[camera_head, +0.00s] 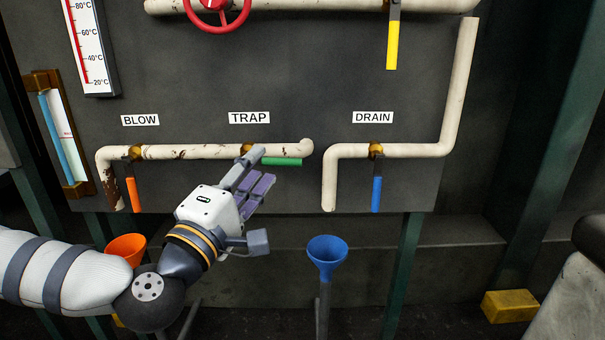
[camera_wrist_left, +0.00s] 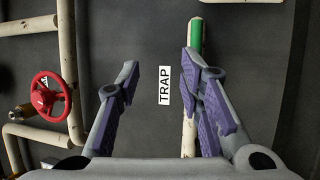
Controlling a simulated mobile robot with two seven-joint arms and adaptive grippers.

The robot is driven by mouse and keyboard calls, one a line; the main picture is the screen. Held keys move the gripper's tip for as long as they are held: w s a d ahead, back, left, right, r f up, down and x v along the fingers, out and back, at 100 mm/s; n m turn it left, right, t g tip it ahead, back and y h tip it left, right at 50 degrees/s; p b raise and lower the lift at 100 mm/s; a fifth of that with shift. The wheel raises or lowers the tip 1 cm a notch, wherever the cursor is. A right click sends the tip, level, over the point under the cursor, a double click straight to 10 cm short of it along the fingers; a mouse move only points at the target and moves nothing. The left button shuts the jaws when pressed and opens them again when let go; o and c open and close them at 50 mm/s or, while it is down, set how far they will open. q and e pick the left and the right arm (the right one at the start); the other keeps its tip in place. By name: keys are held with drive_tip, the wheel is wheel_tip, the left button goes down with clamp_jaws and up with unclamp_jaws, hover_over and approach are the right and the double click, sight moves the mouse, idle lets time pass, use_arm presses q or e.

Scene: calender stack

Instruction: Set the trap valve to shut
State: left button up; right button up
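The trap valve's green lever (camera_head: 282,161) lies horizontal along the white pipe under the TRAP label (camera_head: 249,118), pointing right. In the left wrist view the green lever (camera_wrist_left: 196,36) shows at the top, beyond the right-hand finger. My left gripper (camera_head: 255,176) is just below the TRAP valve, at the lever's left end. In the left wrist view its fingers (camera_wrist_left: 160,85) stand wide apart with nothing between them. One finger overlaps the valve's hub, which is partly hidden; I cannot tell whether they touch. My right gripper is not in view.
The BLOW valve's orange lever (camera_head: 132,194) and the DRAIN valve's blue lever (camera_head: 376,193) hang down on either side. An orange funnel (camera_head: 126,246) and a blue funnel (camera_head: 327,252) stand below. A red handwheel (camera_head: 216,14) and a yellow lever (camera_head: 392,45) are above.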

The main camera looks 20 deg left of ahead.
use_arm(q)
drive_tip(key=b, duration=0.2)
approach(283, 165)
drive_tip(key=s, duration=0.1)
drive_tip(key=b+x, duration=0.1)
drive_tip(key=x, duration=1.1)
drive_tip(key=shift+f, duration=0.1)
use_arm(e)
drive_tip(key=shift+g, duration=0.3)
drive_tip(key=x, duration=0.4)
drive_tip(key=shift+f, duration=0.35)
use_arm(q)
drive_tip(key=shift+c, duration=0.6)
clamp_jaws()
